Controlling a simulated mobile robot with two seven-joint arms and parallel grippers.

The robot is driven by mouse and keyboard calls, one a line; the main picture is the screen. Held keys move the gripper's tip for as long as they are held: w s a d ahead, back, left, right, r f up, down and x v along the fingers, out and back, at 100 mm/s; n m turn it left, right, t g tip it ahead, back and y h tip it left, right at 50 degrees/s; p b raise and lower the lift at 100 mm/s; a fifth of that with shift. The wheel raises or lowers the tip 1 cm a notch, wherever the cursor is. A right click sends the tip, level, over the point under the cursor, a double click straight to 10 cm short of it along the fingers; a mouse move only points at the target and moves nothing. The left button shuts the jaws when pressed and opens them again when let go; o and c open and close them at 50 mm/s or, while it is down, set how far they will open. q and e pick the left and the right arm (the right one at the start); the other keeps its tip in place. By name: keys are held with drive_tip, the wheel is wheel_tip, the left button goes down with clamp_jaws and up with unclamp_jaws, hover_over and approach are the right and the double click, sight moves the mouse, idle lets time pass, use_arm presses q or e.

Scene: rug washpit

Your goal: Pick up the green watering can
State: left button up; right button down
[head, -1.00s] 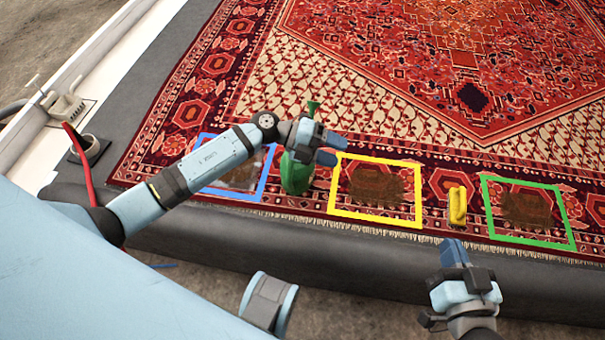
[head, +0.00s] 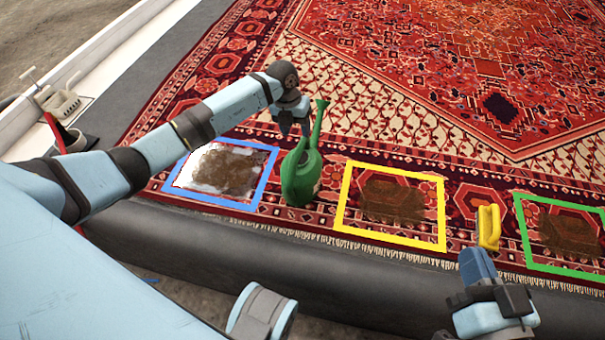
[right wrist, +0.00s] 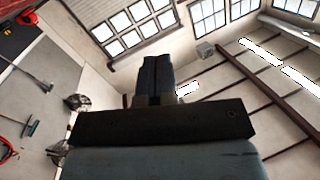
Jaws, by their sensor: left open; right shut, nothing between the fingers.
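The green watering can (head: 300,178) stands upright on the rug between the blue and yellow frames, its spout pointing up and away. My left gripper (head: 294,122) is open and empty, just above and behind the can's body, beside the spout; its fingers are partly hidden, and I cannot tell whether they touch the can. My right gripper (head: 475,262) is shut and empty, low at the right in front of the rug; its closed fingers also show in the right wrist view (right wrist: 157,75).
A blue frame (head: 262,188) with foam and a brown stain, a yellow frame (head: 338,208) and a green frame (head: 522,228) with stains lie on the rug (head: 400,110). A yellow brush-like object (head: 488,228) lies between the last two. A dark padded edge (head: 190,245) runs along the front.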

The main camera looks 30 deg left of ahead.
sight(301, 142)
use_arm(q)
drive_tip(key=shift+d+f+b, duration=0.25)
drive_tip(key=shift+f+b, duration=0.1)
drive_tip(key=shift+f, duration=0.55)
drive_tip(key=f+b, duration=0.1)
drive_tip(key=f, duration=0.1)
drive_tip(key=d+f+b, duration=0.1)
drive_tip(key=shift+w+f, duration=0.1)
drive_tip(key=shift+f, duration=0.25)
drive_tip(key=shift+d+f, duration=0.1)
drive_tip(key=shift+f, duration=0.15)
use_arm(e)
drive_tip(key=shift+w+d+f+n, duration=0.1)
drive_tip(key=shift+w+f+n, duration=0.2)
drive_tip(key=shift+f, duration=0.3)
drive_tip(key=shift+w+d+f+n, duration=0.15)
drive_tip(key=shift+f+n, duration=0.25)
drive_tip(key=shift+f, duration=0.2)
use_arm(q)
clamp_jaws()
drive_tip(key=shift+r, duration=0.15)
